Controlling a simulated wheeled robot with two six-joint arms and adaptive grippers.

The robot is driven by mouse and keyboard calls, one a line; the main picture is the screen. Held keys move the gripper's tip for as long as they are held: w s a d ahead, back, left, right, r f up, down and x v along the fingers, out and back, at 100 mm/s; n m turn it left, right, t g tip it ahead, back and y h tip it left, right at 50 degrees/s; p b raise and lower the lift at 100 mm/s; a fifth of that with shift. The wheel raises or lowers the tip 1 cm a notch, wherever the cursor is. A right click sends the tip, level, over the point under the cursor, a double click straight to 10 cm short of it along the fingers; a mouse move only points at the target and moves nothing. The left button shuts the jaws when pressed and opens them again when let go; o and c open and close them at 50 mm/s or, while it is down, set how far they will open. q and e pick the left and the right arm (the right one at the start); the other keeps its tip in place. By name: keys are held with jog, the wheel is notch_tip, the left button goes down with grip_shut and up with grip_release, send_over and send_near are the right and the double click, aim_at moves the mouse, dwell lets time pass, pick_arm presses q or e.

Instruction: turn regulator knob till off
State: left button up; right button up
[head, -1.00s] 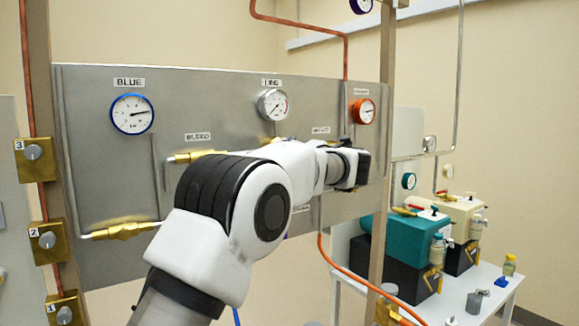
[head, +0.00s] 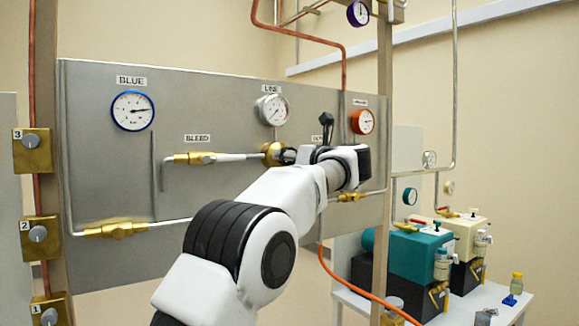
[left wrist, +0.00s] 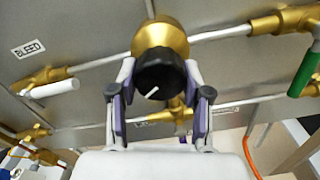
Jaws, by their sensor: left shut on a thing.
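The regulator has a round brass body (head: 272,153) on the steel panel, in the pipe line below the LINE gauge. In the left wrist view its brass body (left wrist: 159,42) shows behind a black knob (left wrist: 160,75) with a white pointer line. The line slants toward the upper right in that view. My left gripper (left wrist: 158,82) is shut on the knob, one finger on each side. In the head view the left gripper (head: 288,156) reaches the regulator from the right, and the knob is mostly hidden. My right gripper is not in view.
The panel (head: 105,185) carries a blue-rimmed gauge (head: 132,111), the LINE gauge (head: 272,109) and an orange gauge (head: 362,121). A green-handled valve (left wrist: 304,75) is at the right. Pumps (head: 415,255) stand on a white table.

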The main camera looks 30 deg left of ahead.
pick_arm(q)
jog(key=shift+f+n+b, duration=0.3)
jog(key=shift+n+b, duration=0.1)
jog(key=shift+n, duration=0.6)
jog(key=o, duration=1.2)
jog(key=shift+r, duration=0.15)
jog(key=shift+c, duration=0.2)
jog(key=v, duration=1.2)
jog(key=shift+w, duration=0.15)
